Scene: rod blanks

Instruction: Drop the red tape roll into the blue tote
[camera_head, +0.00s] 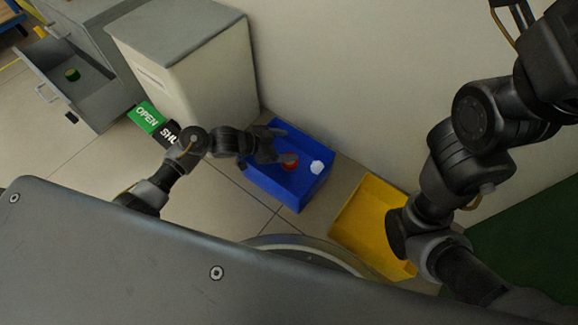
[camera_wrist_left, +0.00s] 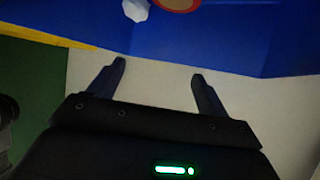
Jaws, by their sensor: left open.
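The red tape roll (camera_head: 290,163) lies inside the blue tote (camera_head: 296,199) on the floor, partly hidden by my left gripper. In the left wrist view only the near edge of the red tape roll (camera_wrist_left: 178,8) shows at the top, within the blue tote (camera_wrist_left: 240,45). My left gripper (camera_head: 284,146) is above the tote, with its two fingers apart. In the left wrist view the left gripper (camera_wrist_left: 158,70) is open with nothing between its fingers. My right arm comes in at the right; its gripper is not in view.
A white object (camera_head: 317,167) lies in the blue tote beside the roll. A yellow tote (camera_head: 350,214) stands to the right. A grey cabinet (camera_head: 190,65) stands behind, and an open drawer (camera_head: 92,100) at left holds a green roll (camera_head: 72,75). An OPEN/SHUT sign (camera_head: 147,116) is near it.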

